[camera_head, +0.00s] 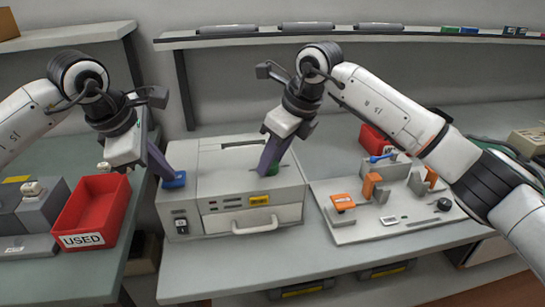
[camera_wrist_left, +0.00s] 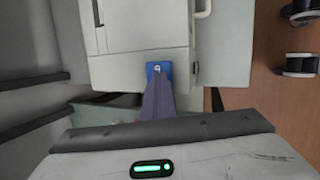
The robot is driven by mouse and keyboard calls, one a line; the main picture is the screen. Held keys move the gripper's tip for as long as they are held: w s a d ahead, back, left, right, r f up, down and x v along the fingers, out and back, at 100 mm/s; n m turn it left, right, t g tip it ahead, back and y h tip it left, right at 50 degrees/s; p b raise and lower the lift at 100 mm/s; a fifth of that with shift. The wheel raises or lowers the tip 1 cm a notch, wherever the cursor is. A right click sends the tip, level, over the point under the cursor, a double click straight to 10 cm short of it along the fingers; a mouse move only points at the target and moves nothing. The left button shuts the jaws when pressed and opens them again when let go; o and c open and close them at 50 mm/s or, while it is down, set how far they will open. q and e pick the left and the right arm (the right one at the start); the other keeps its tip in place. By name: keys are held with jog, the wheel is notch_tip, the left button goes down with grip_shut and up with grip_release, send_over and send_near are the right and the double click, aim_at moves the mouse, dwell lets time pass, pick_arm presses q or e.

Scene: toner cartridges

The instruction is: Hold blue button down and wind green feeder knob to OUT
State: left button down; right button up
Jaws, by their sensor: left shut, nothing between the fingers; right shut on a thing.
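The grey printer-like machine (camera_head: 215,187) stands on the bench, with a drawer and handle at its front. The blue button (camera_head: 174,180) is at its left top edge; it also shows in the left wrist view (camera_wrist_left: 154,68). My left gripper (camera_head: 170,176) is shut and empty, its tips at the blue button and seemingly touching it. The green feeder knob (camera_head: 272,169) is on the machine's top, mostly hidden by my right gripper (camera_head: 268,170), which is shut on it from above. The knob's marking and any OUT label cannot be read.
A red bin marked USED (camera_head: 92,212) stands left of the machine. A pale fixture board (camera_head: 385,212) with orange and blue parts lies to the right, with a red bin (camera_head: 374,138) behind it. A shelf (camera_head: 230,40) runs along the back wall.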

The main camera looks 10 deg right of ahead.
jog(key=shift+m, duration=0.3)
jog(key=m, duration=0.2)
jog(key=m+h, duration=0.1)
jog(key=m, duration=0.1)
jog(key=m+t+h, duration=0.1)
jog(key=shift+s+a+m, duration=0.1)
jog(key=shift+a+m, duration=0.15)
jog(key=shift+m, duration=0.15)
jog(key=m+h, duration=0.1)
jog(key=m, duration=0.2)
jog(key=shift+a+m+h, duration=0.1)
jog(key=shift+m+h, duration=0.2)
jog(key=m+h, duration=0.1)
jog(key=m, duration=0.2)
jog(key=shift+a+m, duration=0.15)
jog(key=shift+m, duration=0.15)
jog(key=m+g+h, duration=0.1)
jog(key=m+h, duration=0.1)
jog(key=m, duration=0.2)
jog(key=shift+m, duration=0.3)
jog(key=m, duration=0.1)
jog(key=m+g, duration=0.1)
jog(key=m, duration=0.1)
jog(key=m+g+h, duration=0.1)
jog(key=m, duration=0.1)
jog(key=shift+w+a, duration=0.1)
jog(key=shift+w, duration=0.2)
